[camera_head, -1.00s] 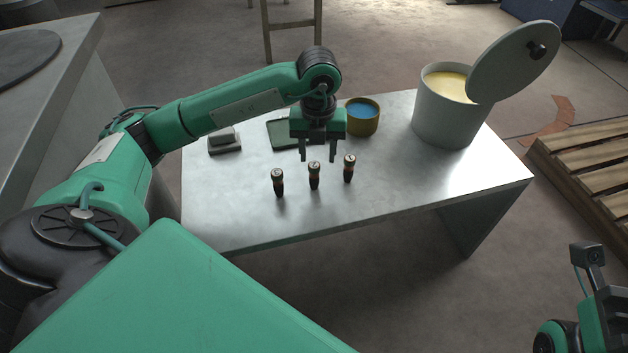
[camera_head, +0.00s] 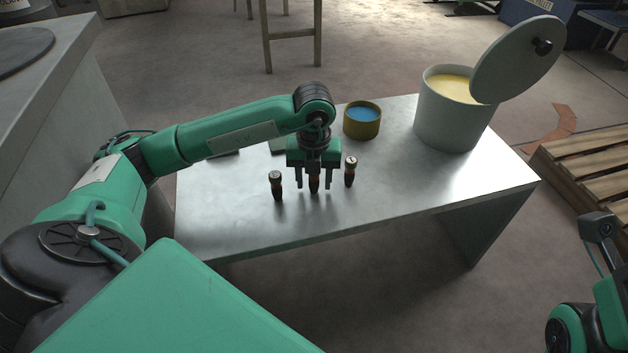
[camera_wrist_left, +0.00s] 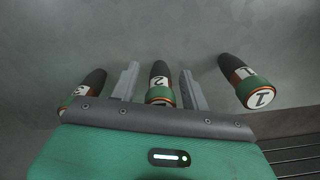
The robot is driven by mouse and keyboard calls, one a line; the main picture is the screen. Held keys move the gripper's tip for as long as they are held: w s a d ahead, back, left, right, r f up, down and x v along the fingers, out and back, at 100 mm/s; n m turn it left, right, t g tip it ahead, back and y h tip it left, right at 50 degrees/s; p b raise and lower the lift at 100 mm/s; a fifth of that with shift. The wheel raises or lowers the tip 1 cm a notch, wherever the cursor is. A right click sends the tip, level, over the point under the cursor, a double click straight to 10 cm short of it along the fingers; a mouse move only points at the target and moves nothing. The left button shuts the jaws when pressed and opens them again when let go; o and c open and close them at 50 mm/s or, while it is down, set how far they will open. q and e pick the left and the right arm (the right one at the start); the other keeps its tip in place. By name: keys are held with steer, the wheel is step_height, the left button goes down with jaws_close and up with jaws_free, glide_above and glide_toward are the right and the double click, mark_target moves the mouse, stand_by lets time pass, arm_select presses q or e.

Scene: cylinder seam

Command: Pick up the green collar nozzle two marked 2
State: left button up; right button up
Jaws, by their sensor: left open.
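Three dark nozzles with green collars stand upright in a row on the metal table. The nozzle marked 2 (camera_head: 314,184) is the middle one; its number and collar show in the left wrist view (camera_wrist_left: 159,82). My left gripper (camera_head: 313,182) points down over it, open, with one finger on each side. In the left wrist view the fingers (camera_wrist_left: 160,88) flank the nozzle, with small gaps visible. The nozzle marked 1 (camera_wrist_left: 250,88) is on the right there, and the one marked 3 (camera_wrist_left: 84,90) is on the left, partly hidden by my gripper body.
The outer nozzles stand close on both sides, left (camera_head: 276,186) and right (camera_head: 350,171). Behind are a yellow round tub with blue contents (camera_head: 362,131) and a large grey bucket (camera_head: 447,123) with a tilted lid (camera_head: 517,60). The table front (camera_head: 400,195) is clear.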

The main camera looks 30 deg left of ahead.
arm_select(q)
jaws_close()
steer(key=shift+r, duration=0.1)
